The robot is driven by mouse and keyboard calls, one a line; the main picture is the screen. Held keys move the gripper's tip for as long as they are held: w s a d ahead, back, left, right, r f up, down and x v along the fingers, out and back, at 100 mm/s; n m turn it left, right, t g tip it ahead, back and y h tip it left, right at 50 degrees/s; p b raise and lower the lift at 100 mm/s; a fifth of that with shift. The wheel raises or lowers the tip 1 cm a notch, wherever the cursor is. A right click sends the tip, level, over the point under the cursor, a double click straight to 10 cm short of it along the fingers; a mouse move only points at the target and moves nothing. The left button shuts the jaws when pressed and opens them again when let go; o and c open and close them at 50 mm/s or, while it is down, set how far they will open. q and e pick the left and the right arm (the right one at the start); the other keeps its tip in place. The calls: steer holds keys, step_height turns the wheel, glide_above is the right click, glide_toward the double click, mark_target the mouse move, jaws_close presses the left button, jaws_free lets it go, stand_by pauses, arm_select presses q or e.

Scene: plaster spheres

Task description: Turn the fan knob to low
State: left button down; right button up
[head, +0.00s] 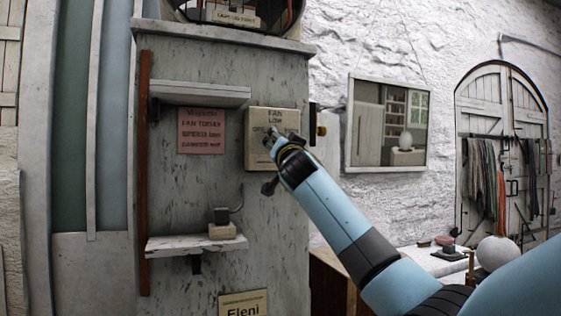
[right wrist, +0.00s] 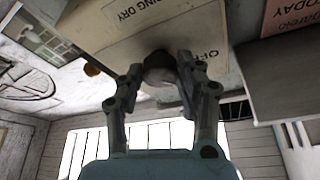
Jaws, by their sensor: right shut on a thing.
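The fan control box (head: 256,155) is a cream box on the grey speckled panel, with "FAN" and "LOW" printed near its top and "OFF" at its left. In the right wrist view the same box (right wrist: 120,35) fills the top. A dark round knob (right wrist: 160,68) sticks out of its face. My right gripper (head: 270,138) is at the front of the box. In the right wrist view its two fingers (right wrist: 160,82) are shut on the knob, one on each side. The knob's pointer is hidden, so its setting cannot be told. My left gripper is not in view.
A pink notice (head: 202,131) hangs left of the box, between an upper shelf (head: 200,92) and a lower shelf (head: 170,246). A small device (head: 222,228) stands on the lower shelf. A framed mirror or picture (head: 388,125) hangs on the white wall at right.

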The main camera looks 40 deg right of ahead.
steer(key=m+b, duration=0.2)
steer(key=m+g+h+b, duration=0.1)
steer(key=m+b, duration=0.1)
steer(key=m+g+b, duration=0.1)
steer(key=m+b, duration=0.1)
steer(key=shift+a+f+h+b, duration=0.15)
steer(key=shift+f+h+b, duration=0.1)
steer(key=shift+h+b, duration=0.15)
steer(key=shift+r+m+g+h+b, duration=0.2)
steer(key=shift+m+g+b, duration=0.1)
steer(key=shift+m+b, duration=0.4)
steer(key=shift+r+m+g+h+b, duration=0.15)
steer(key=shift+m+g+b, duration=0.15)
steer(key=shift+m+b, duration=0.35)
steer(key=shift+m, duration=0.25)
steer(key=o, duration=1.1)
steer(key=shift+o, duration=0.2)
steer(key=v, duration=1.2)
